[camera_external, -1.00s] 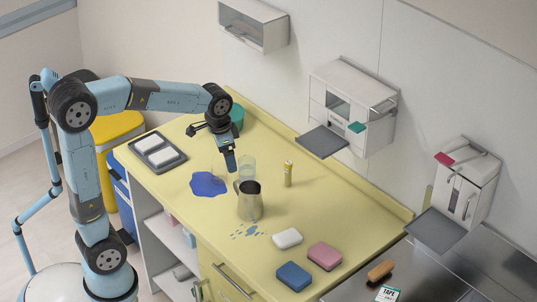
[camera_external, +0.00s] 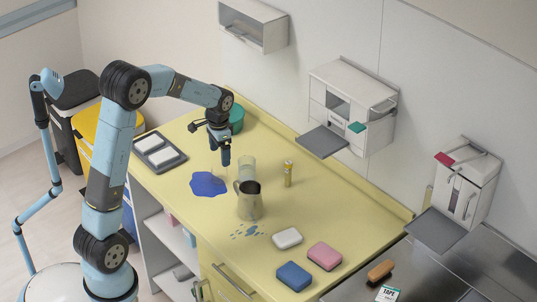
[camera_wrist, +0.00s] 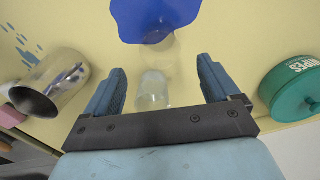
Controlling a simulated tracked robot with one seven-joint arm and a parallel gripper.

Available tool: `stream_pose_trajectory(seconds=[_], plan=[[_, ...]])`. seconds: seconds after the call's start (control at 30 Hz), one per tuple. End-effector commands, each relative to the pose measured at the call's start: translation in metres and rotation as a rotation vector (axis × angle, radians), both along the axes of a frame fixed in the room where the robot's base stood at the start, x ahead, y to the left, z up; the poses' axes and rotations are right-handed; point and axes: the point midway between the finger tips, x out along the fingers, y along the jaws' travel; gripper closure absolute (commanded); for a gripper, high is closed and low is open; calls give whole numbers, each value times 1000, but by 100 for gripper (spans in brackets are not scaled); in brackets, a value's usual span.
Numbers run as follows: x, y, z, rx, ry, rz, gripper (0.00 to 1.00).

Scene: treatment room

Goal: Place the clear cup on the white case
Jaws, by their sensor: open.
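The clear cup (camera_external: 247,167) stands on the yellow counter just behind the steel pitcher in the external view. In the wrist view the clear cup (camera_wrist: 153,92) shows between my two fingers, faint against the counter. My gripper (camera_external: 226,160) points down above the counter, to the left of the cup in the external view. In the wrist view my gripper (camera_wrist: 160,88) has its fingers wide apart and grips nothing. The white case (camera_external: 287,238) lies flat on the counter, nearer the front right, with its top bare.
The steel pitcher (camera_external: 250,206) stands close in front of the cup. A blue patch (camera_external: 208,184), yellow bottle (camera_external: 288,173) and green tin (camera_external: 236,118) are around it. Pink (camera_external: 324,256) and blue (camera_external: 294,276) cases lie near the white one. Wall cabinets line the back.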

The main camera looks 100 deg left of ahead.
Motion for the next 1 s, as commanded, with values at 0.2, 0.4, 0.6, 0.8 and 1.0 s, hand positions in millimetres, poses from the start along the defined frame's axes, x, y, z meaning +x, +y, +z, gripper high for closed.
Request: stream_pose_trajectory(seconds=[0.2,0.4,0.6,0.8,1.0], plan=[[0,-1,-30,-2,1,0,11],[0,0,-39,0,0,0,11],[-2,0,-65,-2,1,1,11],[-1,1,-85,0,0,0,11],[-1,1,-88,1,-1,0,11]])
